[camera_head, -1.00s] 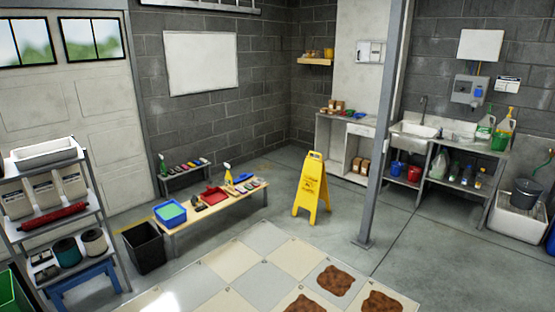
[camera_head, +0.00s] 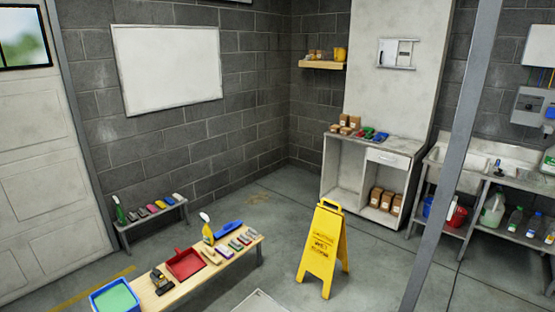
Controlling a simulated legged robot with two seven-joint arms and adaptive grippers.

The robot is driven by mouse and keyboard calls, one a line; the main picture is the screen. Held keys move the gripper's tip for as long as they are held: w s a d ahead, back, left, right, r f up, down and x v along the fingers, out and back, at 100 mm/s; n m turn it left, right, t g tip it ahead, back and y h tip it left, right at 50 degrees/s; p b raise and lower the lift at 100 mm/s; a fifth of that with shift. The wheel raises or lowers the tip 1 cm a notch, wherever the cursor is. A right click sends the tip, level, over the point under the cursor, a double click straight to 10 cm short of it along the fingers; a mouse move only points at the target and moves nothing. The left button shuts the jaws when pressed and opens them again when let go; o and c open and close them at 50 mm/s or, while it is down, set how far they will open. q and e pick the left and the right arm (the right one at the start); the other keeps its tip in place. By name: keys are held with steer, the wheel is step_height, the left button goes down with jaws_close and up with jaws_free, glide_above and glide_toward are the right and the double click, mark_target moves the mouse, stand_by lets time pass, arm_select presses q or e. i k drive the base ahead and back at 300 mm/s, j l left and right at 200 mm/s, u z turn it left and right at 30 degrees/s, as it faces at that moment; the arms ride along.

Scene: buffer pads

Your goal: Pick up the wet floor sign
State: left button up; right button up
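The yellow wet floor sign (camera_head: 322,249) stands upright and unfolded on the grey concrete floor, right of centre in the head view. It has a handle opening at its top and dark lettering on its front face. Nothing touches it. Neither of my grippers is in view.
A low wooden bench (camera_head: 205,275) with a red dustpan (camera_head: 186,263), brushes and a blue tub (camera_head: 115,297) stands left of the sign. A grey post (camera_head: 452,165) rises to its right. A white cabinet (camera_head: 345,170) stands behind. Floor between sign and cabinet is clear.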

mark_target(319, 256)
steer(key=i+z, duration=0.2)
steer(key=i, duration=0.3)
steer(key=i+j+z, duration=0.2)
steer(key=i, duration=0.3)
steer(key=i+j+z, duration=0.15)
steer(key=i, duration=0.35)
steer(key=i+j+z, duration=0.2)
steer(key=i+j, duration=0.15)
steer(key=i, duration=0.1)
